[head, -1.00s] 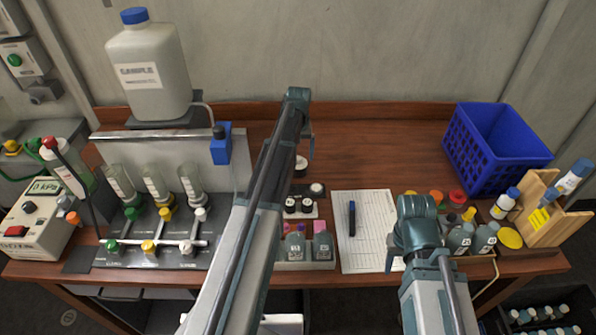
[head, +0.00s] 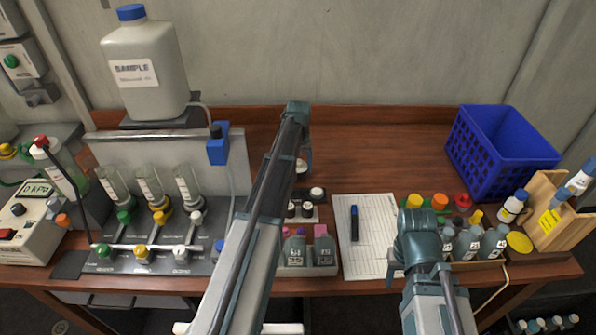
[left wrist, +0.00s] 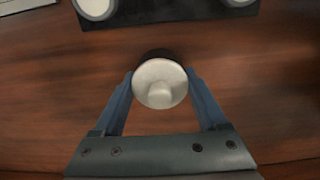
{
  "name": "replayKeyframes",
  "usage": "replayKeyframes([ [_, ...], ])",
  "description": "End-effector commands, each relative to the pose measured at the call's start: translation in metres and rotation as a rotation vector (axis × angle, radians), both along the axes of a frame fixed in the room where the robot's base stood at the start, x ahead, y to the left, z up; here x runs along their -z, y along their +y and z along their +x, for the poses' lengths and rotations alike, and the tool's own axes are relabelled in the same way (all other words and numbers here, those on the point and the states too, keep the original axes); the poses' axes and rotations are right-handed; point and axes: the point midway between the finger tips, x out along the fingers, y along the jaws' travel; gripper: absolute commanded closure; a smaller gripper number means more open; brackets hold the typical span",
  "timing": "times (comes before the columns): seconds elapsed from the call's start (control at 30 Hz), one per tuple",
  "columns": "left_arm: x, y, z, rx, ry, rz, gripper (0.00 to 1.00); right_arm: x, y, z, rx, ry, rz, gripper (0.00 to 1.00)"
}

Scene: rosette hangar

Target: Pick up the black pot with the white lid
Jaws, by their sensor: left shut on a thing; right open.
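The black pot with the white lid (left wrist: 160,82) is between the blue fingers of my left gripper (left wrist: 160,90), which is shut on it. The lid faces the wrist camera, and only a dark rim of the body shows behind it. In the head view the pot (head: 302,165) is partly hidden by my left arm, and I cannot tell whether it touches the table. My right gripper (head: 393,268) is over the front of the bench by the paper sheet, open, mostly hidden by its own arm.
A rack with several small pots (head: 317,193) and bottles (head: 296,248) stands just in front. A paper sheet (head: 375,215) with a marker (head: 354,223) lies to the right. A blue basket (head: 500,150) stands at back right. The rear middle of the bench is clear.

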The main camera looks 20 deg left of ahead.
Motion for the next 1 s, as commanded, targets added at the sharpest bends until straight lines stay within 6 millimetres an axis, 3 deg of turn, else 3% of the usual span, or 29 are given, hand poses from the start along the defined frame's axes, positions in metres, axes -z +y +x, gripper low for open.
replayKeyframes([
  [0.37, -0.002, 0.000, 0.000, 0.000, 0.000, 0.000, 0.65, -0.002, 0.000, 0.000, 0.000, 0.000, 0.000, 0.50],
  [1.0, -0.032, 0.000, 0.000, 0.000, 0.000, 0.000, 0.65, -0.032, 0.000, 0.000, 0.000, 0.000, 0.000, 0.50],
])
